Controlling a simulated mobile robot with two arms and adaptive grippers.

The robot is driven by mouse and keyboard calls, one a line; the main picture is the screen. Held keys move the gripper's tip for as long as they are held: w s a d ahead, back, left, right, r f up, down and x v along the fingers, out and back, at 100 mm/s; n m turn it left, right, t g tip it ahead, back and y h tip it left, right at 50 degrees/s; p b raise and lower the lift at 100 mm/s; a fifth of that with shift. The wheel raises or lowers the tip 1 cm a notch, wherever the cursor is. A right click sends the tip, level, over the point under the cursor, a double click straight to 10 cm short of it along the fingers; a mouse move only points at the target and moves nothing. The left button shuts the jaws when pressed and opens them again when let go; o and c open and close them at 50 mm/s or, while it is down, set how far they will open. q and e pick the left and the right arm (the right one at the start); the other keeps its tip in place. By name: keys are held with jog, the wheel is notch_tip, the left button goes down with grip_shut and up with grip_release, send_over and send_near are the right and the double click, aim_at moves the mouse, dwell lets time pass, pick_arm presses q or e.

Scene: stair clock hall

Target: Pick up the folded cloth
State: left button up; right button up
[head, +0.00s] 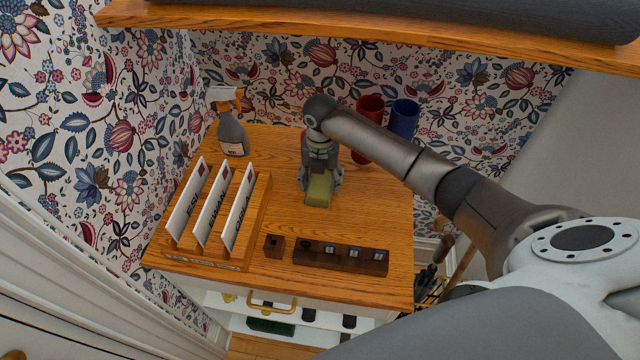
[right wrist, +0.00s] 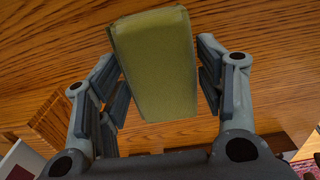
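The folded cloth (head: 319,189) is a small yellow-green block lying on the wooden top in the head view. My right gripper (head: 320,182) is above it, pointing down, with a finger on each side. In the right wrist view the cloth (right wrist: 158,65) is between the two spread finger pads of my right gripper (right wrist: 165,85). A narrow gap shows on its right side; on the left the pad looks very close, and I cannot tell whether it touches. My left gripper is not in view.
A wooden rack (head: 250,225) with upright cards is left on the wooden top (head: 380,215). A spray bottle (head: 231,130) stands behind it. A dark block strip (head: 340,258) lies in front. Red (head: 368,125) and blue (head: 404,118) cylinders are behind my arm. A shelf (head: 400,40) overhangs the back.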

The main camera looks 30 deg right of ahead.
jog(key=shift+s, duration=0.3)
jog(key=c, duration=0.5)
jog(key=shift+w+r, duration=0.25)
jog(key=shift+r, duration=0.5)
jog(key=s+a+r, duration=0.1)
jog(key=r, duration=0.1)
jog(key=s+r+b, duration=0.1)
jog(key=r, duration=0.1)
jog(key=s+a+r+b, duration=0.1)
jog(key=r, duration=0.1)
jog(key=shift+s+a+r, duration=0.2)
jog(key=shift+a+r, duration=0.1)
jog(key=shift+a, duration=0.05)
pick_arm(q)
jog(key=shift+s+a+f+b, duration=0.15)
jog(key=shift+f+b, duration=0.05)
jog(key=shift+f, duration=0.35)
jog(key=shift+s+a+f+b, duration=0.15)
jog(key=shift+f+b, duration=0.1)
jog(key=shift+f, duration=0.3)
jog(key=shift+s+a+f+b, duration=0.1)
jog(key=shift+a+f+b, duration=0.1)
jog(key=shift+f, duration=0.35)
pick_arm(e)
jog(key=s+a+r, duration=0.5)
jog(key=s+a, duration=0.1)
jog(key=s, duration=0.2)
jog(key=o, duration=0.4)
jog(key=shift+c, duration=1.4)
